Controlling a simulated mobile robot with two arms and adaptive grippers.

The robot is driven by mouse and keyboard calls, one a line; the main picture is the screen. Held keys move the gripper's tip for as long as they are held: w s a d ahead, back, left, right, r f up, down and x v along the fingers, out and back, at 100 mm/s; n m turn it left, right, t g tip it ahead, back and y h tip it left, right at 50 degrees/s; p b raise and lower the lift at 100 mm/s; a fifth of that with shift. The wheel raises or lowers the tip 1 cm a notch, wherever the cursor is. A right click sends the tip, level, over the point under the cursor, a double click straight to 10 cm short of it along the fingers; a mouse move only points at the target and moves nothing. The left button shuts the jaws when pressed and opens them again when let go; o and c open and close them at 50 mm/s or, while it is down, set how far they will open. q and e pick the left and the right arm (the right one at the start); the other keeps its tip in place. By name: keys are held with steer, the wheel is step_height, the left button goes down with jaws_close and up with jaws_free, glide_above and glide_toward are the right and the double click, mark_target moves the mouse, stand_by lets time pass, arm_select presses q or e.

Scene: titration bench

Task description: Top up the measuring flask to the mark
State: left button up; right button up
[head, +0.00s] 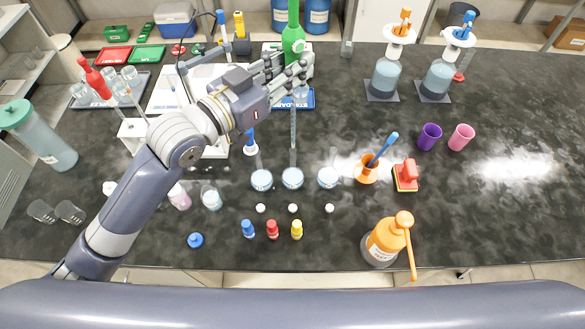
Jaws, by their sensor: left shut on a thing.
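My left gripper (287,76) is shut around an upright pipette with a green bulb (293,38). Its clear glass tube (293,122) runs down from the fingers toward the middle measuring flask (292,179). Tube and flask neck line up in the head view; I cannot tell whether the tip is inside the neck. Similar flasks stand on the left (262,180) and right (328,178), holding pale blue liquid. The liquid level against the mark is too small to read. My right gripper is not in view.
White stoppers (293,208) and blue, red and yellow caps (272,229) lie in front of the flasks. An orange wash bottle (383,243) stands at the front right. A red-bulbed pipette (94,78) leans at the left.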

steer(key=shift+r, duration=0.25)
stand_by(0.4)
arm_select(q)
steer(key=shift+f+b, duration=0.4)
steer(key=shift+f, duration=0.6)
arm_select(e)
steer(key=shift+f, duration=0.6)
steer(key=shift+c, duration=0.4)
